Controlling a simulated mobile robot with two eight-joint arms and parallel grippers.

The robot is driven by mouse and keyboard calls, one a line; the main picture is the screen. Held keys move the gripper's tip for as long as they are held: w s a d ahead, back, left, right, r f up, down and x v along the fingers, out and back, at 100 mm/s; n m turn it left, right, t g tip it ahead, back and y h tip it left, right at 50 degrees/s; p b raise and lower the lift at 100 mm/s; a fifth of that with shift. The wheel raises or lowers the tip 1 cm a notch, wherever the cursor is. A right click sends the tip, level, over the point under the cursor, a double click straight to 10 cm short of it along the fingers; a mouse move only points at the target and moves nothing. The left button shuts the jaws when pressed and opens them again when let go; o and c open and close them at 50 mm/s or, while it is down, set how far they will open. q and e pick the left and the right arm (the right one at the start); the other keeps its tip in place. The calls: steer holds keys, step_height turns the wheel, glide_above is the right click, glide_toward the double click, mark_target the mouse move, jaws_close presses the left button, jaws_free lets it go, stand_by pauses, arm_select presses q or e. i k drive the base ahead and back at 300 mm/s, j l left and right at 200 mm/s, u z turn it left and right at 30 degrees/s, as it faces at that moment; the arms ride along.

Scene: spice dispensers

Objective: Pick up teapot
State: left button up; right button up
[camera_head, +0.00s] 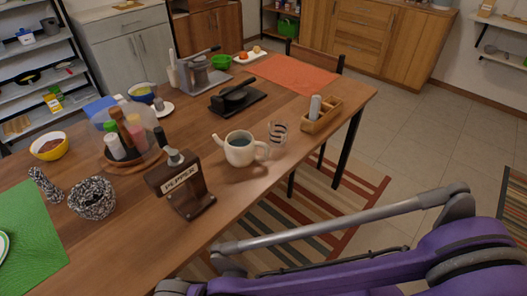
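The cream teapot (239,149) stands upright on the wooden table near its front edge, with its spout to the left and its handle to the right. A clear glass with dark stripes (278,134) stands close to the right of the handle. Neither of my grippers can be seen in the head view. Purple and grey links of my own body fill the lower right, apart from the teapot in the picture.
A wooden pepper dispenser (181,184) stands left of the teapot. A round spice tray (122,167) with bottles is farther left. A wooden caddy (321,116) is to the right. Bare table lies in front of the teapot.

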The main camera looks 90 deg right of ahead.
mark_target(241, 149)
steer(key=z, duration=1.7)
steer(key=k+j+z, duration=0.1)
steer(key=z, duration=0.3)
steer(key=k+j+z, duration=0.15)
steer(key=z, duration=0.2)
steer(key=k+j+z, duration=0.15)
steer(key=z, duration=0.25)
